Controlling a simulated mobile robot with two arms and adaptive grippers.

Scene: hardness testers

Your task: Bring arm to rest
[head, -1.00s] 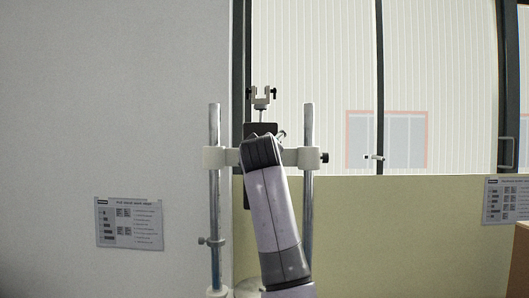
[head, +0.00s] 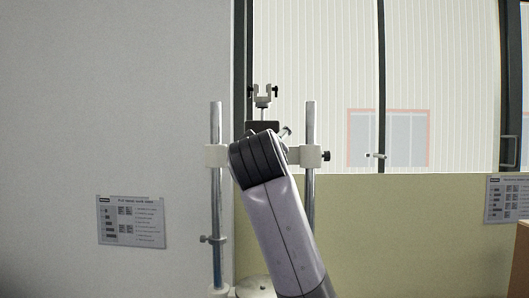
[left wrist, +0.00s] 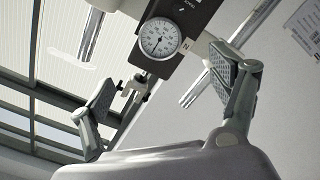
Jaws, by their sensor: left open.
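My left arm (head: 280,225) rises from the bottom of the head view and covers the middle of the tester stand (head: 216,125). The stand has two upright metal posts, a white crossbar and a small fork-like clamp (head: 263,93) at the top. My left gripper (left wrist: 163,75) shows in the left wrist view, with its two padded fingers wide apart and nothing between them. The tester's round dial gauge (left wrist: 160,38) lies beyond the fingers, apart from them. The gripper itself is hidden in the head view. My right gripper is in neither view.
A grey wall with a printed sheet (head: 132,221) is on the left. A pale yellow low wall (head: 420,240) and tall windows stand behind, with another sheet (head: 507,200) at right. A brown box-like edge (head: 521,262) shows at the far right. Space right of the stand looks clear.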

